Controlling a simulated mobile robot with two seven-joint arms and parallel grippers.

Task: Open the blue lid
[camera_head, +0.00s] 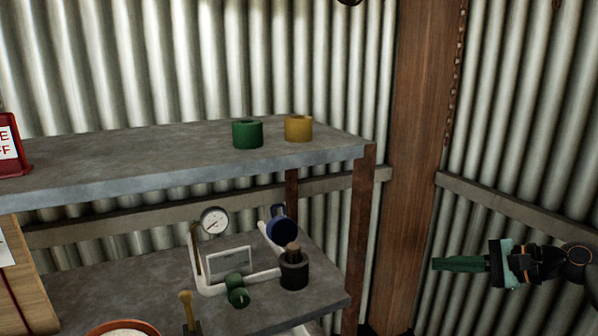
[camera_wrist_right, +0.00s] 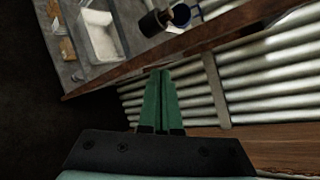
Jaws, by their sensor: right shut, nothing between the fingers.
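The blue lid (camera_head: 282,224) is a dark blue round cap on the upper end of a white pipe, on the lower shelf near its right end. It also shows at the top of the right wrist view (camera_wrist_right: 181,14). I cannot tell from these views whether it is fully closed. My right gripper (camera_head: 435,264) is to the right of the shelf, in front of the corrugated wall, well apart from the lid. Its green fingers (camera_wrist_right: 161,76) are together and empty, pointing left toward the shelf. My left gripper is not in view.
The upper shelf (camera_head: 100,160) overhangs the pipe, bearing a green ring (camera_head: 247,133) and a yellow ring (camera_head: 299,128). A gauge (camera_head: 214,221), a green cap (camera_head: 237,291) and a black cup (camera_head: 293,270) surround the pipe. A shelf post (camera_head: 360,235) stands between gripper and lid.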

